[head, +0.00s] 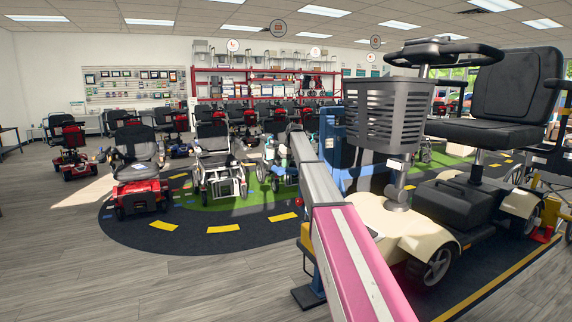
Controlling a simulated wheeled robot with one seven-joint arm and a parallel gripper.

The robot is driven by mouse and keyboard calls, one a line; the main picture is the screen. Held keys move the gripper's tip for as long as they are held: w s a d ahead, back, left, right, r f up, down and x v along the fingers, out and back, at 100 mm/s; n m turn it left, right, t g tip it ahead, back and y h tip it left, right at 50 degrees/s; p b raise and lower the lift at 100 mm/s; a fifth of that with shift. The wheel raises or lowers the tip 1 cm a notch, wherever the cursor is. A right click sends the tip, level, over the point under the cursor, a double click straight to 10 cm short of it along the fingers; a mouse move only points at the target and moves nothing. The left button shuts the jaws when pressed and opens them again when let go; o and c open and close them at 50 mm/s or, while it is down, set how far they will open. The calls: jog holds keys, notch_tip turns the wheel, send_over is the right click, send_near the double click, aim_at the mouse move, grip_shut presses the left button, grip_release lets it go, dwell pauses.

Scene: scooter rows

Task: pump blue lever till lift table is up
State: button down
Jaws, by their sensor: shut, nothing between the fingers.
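A cream scooter (389,232) with a grey basket (385,115) and a black seat (500,132) stands close on the right. A long bar, grey at its far end (315,172) and pink at its near end (352,262), runs in front of the scooter and hides part of it. A blue upright part (319,281) with a dark foot (306,298) shows beneath the bar, beside a yellow block (306,238). A small red knob (299,202) is at the bar's left side. I cannot tell which blue part is the lever, or how high the lift table is. My gripper is not in view.
A red scooter (140,196) and a wheeled chair (222,182) stand on a dark and green mat with yellow dashes (223,229). More scooters fill rows behind, before red shelves (262,72). The grey floor (150,285) at front left is clear.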

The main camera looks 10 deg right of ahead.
jog(key=shift+s+a+f, duration=0.1)
jog(key=shift+a+f, duration=0.15)
jog(key=shift+f, duration=0.15)
notch_tip(320, 180, down, 10)
jog(key=t+h, duration=0.1)
jog(key=h, duration=0.3)
jog(key=shift+s+a+f+t+h, duration=0.2)
jog(key=shift+a+t+h, duration=0.1)
jog(key=shift+a, duration=0.1)
jog(key=shift+f, duration=0.1)
jog(key=shift+s, duration=0.1)
jog(key=a+v, duration=0.1)
jog(key=v, duration=1.4)
jog(key=shift+n, duration=0.3)
